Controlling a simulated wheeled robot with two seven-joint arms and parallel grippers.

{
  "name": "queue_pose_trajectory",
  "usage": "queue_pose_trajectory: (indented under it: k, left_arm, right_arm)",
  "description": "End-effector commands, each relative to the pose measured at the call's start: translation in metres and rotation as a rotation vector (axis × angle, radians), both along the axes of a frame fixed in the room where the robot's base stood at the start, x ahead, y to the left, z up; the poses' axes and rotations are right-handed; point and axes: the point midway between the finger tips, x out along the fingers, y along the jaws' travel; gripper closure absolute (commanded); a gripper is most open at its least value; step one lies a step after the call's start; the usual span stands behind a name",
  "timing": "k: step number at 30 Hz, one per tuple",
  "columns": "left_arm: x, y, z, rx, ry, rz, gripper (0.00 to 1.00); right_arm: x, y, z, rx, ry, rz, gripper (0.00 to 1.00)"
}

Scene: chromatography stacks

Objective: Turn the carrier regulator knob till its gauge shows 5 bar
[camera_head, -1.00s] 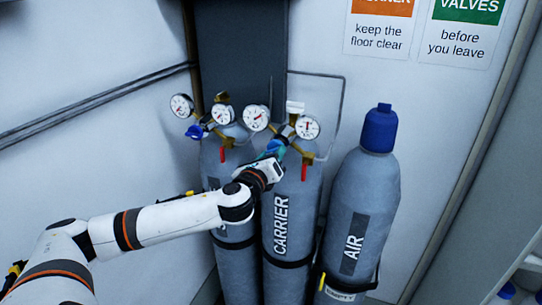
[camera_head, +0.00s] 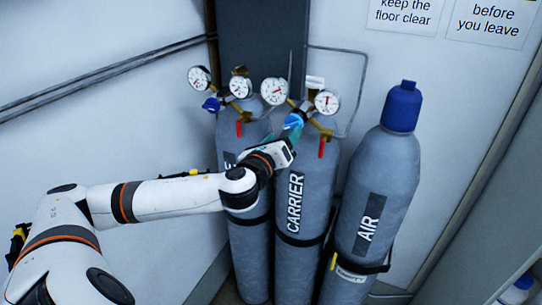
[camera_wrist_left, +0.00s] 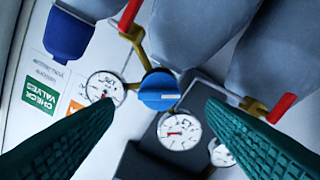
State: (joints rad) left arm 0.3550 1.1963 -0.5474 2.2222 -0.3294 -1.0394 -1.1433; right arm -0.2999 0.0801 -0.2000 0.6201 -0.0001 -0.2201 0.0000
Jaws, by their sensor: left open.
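The carrier cylinder (camera_head: 306,205) stands in the middle of the row, with a brass regulator on top. Its blue knob (camera_head: 293,121) faces me and shows centrally in the left wrist view (camera_wrist_left: 159,90). Two round white gauges flank it: a left one (camera_head: 274,91) and a right one (camera_head: 326,101). Both show in the wrist view, left gauge (camera_wrist_left: 180,130) and right gauge (camera_wrist_left: 104,88); their readings are too small to make out. My left gripper (camera_head: 289,137) is open just in front of the knob. Its green fingers appear on either side of the knob with visible gaps.
A second cylinder (camera_head: 252,255) with its own blue knob (camera_head: 211,104) and gauges stands left. The air cylinder (camera_head: 375,190) with a blue cap stands right. Red levers (camera_head: 322,148) hang below the regulators. A thin pipe runs behind them on the wall.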

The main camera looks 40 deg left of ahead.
Motion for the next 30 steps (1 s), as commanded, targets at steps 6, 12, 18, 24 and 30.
queue_pose_trajectory:
  k: [6, 12, 18, 24, 30]
  left_arm:
    - [-0.046, -0.012, -0.005, 0.005, 0.002, -0.004, 0.35]
    - [-0.068, -0.016, -0.002, 0.003, 0.001, -0.001, 0.35]
    - [-0.073, -0.018, 0.000, 0.000, 0.001, -0.001, 0.35]
    - [-0.073, -0.018, 0.000, 0.000, 0.001, -0.001, 0.35]
    - [-0.073, -0.018, 0.000, 0.000, 0.000, 0.000, 0.35]
  right_arm:
    - [0.000, 0.000, -0.025, 0.000, 0.000, 0.000, 0.35]
    - [0.000, 0.000, -0.032, 0.000, 0.000, 0.000, 0.35]
    - [0.000, 0.000, -0.033, 0.000, 0.000, 0.000, 0.35]
    - [0.000, 0.000, -0.032, 0.000, 0.000, 0.000, 0.35]
    - [0.000, 0.000, -0.032, 0.000, 0.000, 0.000, 0.35]
